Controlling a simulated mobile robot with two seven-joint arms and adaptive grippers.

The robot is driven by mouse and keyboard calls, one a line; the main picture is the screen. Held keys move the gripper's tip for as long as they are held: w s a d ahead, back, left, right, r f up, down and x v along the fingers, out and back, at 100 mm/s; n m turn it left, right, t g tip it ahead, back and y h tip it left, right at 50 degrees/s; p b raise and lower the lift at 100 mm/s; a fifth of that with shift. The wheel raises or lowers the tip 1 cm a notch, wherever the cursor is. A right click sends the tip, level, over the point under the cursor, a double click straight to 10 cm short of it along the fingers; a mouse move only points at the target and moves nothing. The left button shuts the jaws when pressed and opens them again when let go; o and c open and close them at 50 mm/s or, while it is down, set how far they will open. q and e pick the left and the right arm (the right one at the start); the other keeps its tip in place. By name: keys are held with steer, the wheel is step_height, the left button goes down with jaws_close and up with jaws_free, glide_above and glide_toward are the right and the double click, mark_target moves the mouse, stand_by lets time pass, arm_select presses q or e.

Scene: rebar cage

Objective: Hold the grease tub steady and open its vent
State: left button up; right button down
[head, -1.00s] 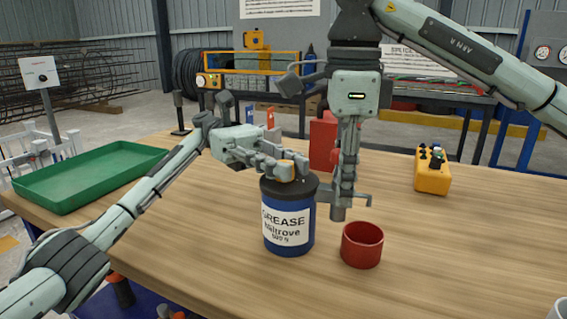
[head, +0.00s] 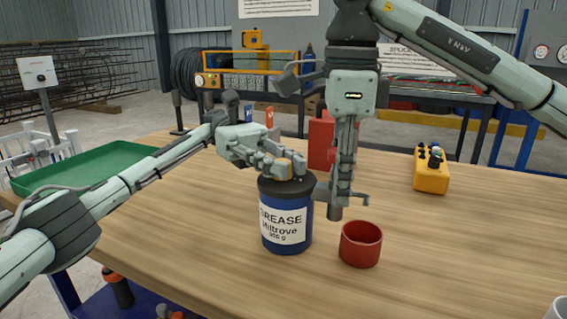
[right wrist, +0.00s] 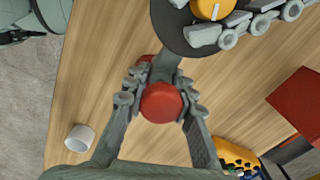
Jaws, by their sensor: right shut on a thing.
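The blue grease tub (head: 286,245) stands upright on the workbench, with a white label and a black lid. The orange vent knob (right wrist: 208,8) sits on the lid, with a pale line across it. My left gripper (head: 284,168) has its fingers at the knob on top of the lid; whether they are clamped on it is hidden. My right gripper (right wrist: 160,100) points down beside the tub, to its right. It is shut on a grey tool with a round red end (right wrist: 161,103). The tool's lower end is close to the tub; contact cannot be told.
A red cup (head: 360,246) stands just right of the tub. A red can (head: 321,145) is behind, and a yellow box (head: 431,175) stands at the back right. A green tray (head: 100,163) lies at the left, and a white mug (right wrist: 79,137) near the front. The right side is mostly clear.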

arm_select(q)
steer(key=o, duration=0.5)
steer(key=shift+c, duration=0.2)
steer(key=shift+s, duration=0.1)
